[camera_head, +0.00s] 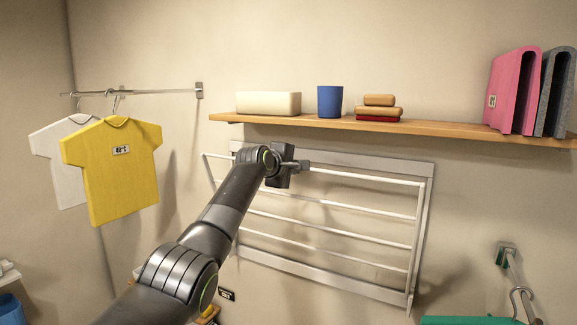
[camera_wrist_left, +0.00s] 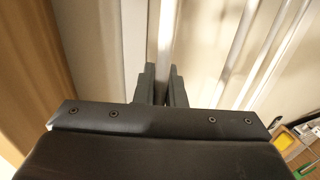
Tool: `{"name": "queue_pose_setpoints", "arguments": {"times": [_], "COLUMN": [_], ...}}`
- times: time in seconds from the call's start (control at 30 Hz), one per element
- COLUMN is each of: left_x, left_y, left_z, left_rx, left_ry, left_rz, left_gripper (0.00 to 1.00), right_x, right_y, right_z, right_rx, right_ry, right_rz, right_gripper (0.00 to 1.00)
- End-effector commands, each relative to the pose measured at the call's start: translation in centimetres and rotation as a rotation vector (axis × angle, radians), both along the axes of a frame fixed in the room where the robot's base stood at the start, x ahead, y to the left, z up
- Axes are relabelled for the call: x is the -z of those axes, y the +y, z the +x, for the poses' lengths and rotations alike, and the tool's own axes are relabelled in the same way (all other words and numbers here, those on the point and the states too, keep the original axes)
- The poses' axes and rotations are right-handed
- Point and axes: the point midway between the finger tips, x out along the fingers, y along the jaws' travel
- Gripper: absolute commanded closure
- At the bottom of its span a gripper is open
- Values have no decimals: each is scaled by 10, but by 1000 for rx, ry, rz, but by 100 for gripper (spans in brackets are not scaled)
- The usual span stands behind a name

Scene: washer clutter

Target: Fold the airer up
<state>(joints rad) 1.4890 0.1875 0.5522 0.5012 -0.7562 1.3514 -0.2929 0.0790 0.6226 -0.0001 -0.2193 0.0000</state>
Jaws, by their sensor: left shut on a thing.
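The airer (camera_head: 420,240) is a pale metal rack with several white bars, mounted on the wall below the shelf. Its barred frame stands steep, near the wall, with its top edge a little out from the back frame. My left gripper (camera_head: 303,165) is shut on the top bar of the airer, left of the bar's middle. In the left wrist view the bar (camera_wrist_left: 166,35) runs between the two fingers (camera_wrist_left: 165,88). My left arm hides part of the airer's left side. My right gripper is in neither view.
Yellow (camera_head: 120,175) and white (camera_head: 62,160) shirts hang at left. Something green (camera_head: 470,320) hangs at lower right.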

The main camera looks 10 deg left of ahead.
Motion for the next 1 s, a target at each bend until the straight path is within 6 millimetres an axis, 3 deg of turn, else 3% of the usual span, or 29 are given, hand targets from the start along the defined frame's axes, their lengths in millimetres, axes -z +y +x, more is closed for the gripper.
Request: {"name": "queue_pose_setpoints", "arguments": {"times": [0.57,0.6,0.73,1.0], "left_x": [10,10,9,4], "left_y": [-4,-4,-4,-4], "left_z": [-1,-1,-1,-1], "left_rx": [1,1,2,0], "left_ry": [49,49,47,37], "left_rz": [12,12,12,11], "left_gripper": [100,86,69,68], "right_x": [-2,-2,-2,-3], "right_y": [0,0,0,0], "right_z": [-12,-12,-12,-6], "right_rx": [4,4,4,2], "right_ry": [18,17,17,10], "right_rz": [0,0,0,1], "right_gripper": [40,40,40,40]}}
